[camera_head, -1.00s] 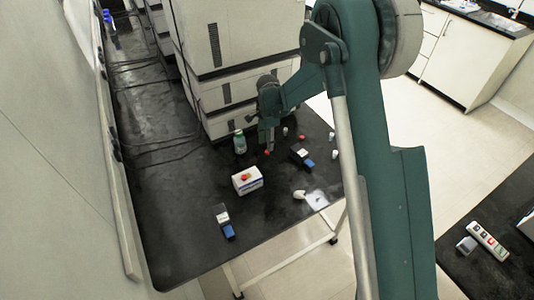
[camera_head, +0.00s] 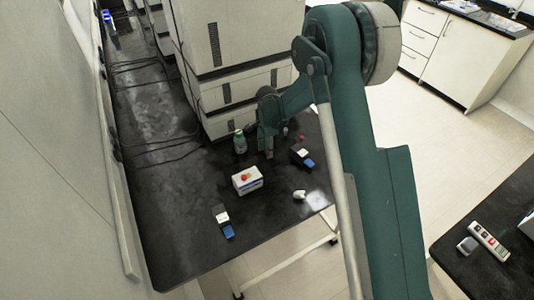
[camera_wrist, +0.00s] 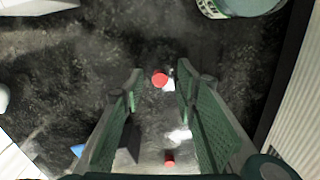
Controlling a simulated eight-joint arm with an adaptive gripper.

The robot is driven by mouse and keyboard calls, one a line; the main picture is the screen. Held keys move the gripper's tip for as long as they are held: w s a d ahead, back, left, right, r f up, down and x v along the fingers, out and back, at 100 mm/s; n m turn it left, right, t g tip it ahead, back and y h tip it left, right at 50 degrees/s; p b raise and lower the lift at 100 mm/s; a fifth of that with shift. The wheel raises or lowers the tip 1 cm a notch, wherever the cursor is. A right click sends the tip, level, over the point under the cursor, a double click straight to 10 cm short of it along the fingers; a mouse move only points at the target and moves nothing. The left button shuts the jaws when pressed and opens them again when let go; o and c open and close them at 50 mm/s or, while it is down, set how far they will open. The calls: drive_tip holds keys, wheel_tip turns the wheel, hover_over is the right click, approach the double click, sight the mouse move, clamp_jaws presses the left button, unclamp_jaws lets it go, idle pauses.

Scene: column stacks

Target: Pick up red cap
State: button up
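My gripper (camera_wrist: 160,88) is open, its two green mesh fingers apart. A small round red cap (camera_wrist: 159,80) shows between the fingertips in the wrist view, a white piece close beside it. I cannot tell how high the fingertips are above it. A second red cap (camera_wrist: 169,157) shows lower down, between the finger bases in the picture. In the head view my gripper (camera_head: 268,152) is low over the black table, and one red cap (camera_head: 301,138) shows to its right. Any cap under the gripper is hidden there.
A green bottle (camera_head: 240,142) stands close left of my gripper. A white box (camera_head: 248,181) with a red-orange top mark is nearer the front. White cabinets stand behind.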

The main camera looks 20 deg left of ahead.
drive_tip(key=shift+c, duration=0.3)
drive_tip(key=c, duration=0.6)
drive_tip(key=shift+r, duration=0.15)
drive_tip(key=shift+r+p, duration=0.35)
drive_tip(key=shift+r, duration=4.5)
